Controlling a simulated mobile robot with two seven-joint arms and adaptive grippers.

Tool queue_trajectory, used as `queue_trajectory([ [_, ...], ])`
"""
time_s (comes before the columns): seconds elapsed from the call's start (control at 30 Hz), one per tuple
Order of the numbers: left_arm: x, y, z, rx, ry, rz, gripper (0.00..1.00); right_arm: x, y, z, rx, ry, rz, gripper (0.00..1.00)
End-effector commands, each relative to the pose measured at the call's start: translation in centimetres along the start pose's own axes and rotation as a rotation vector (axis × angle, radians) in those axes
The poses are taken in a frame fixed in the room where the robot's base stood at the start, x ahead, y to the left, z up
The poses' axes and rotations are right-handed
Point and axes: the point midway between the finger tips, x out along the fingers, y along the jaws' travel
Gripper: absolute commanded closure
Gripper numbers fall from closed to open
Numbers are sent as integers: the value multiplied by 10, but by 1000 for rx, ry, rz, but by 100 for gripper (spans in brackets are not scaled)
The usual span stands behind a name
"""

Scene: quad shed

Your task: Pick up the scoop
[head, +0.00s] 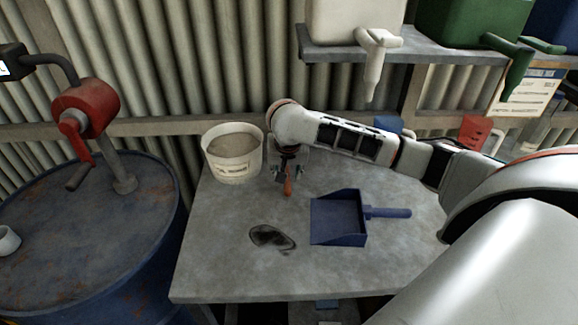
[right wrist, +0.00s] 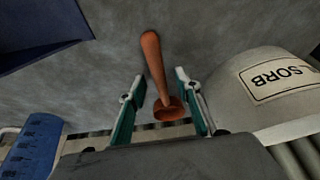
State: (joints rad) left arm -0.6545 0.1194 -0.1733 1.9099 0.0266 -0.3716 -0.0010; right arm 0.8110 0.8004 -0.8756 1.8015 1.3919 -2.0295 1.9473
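The scoop has an orange-brown handle (head: 288,188), showing below my right gripper (head: 287,172) in the head view. In the right wrist view the scoop (right wrist: 155,65) lies lengthwise between the fingers, its wider end close to the palm and its handle reaching out past the fingertips. My right gripper (right wrist: 160,84) is open around it, with a gap showing on each side. I cannot tell how high the scoop is above the table. The gripper hides part of it in the head view. My left gripper is not in view.
A white bucket of grey granules (head: 232,168) stands close left of my right gripper. A blue dustpan (head: 338,220) and a dark stain (head: 271,238) are on the grey table (head: 215,265). A shelf with spigot containers (head: 355,20) overhangs behind. A blue drum (head: 130,225) stands left.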

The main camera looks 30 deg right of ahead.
Motion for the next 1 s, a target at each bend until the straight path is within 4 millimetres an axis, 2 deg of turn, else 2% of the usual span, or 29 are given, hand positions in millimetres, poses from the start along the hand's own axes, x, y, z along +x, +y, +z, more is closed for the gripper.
queue_trajectory([
  [0.27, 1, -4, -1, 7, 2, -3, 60, 0, -1, 2, 0, 0, 0, 67],
  [0.3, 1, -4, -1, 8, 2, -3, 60, 0, -1, 2, 0, 0, 0, 70],
  [0.4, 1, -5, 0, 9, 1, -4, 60, 0, -1, 1, 0, 0, 0, 96],
  [0.43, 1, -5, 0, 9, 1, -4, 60, 0, -1, 1, 0, 0, 0, 100],
  [1.0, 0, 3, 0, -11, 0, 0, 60, -2, 3, -5, 0, 1, 1, 100],
])
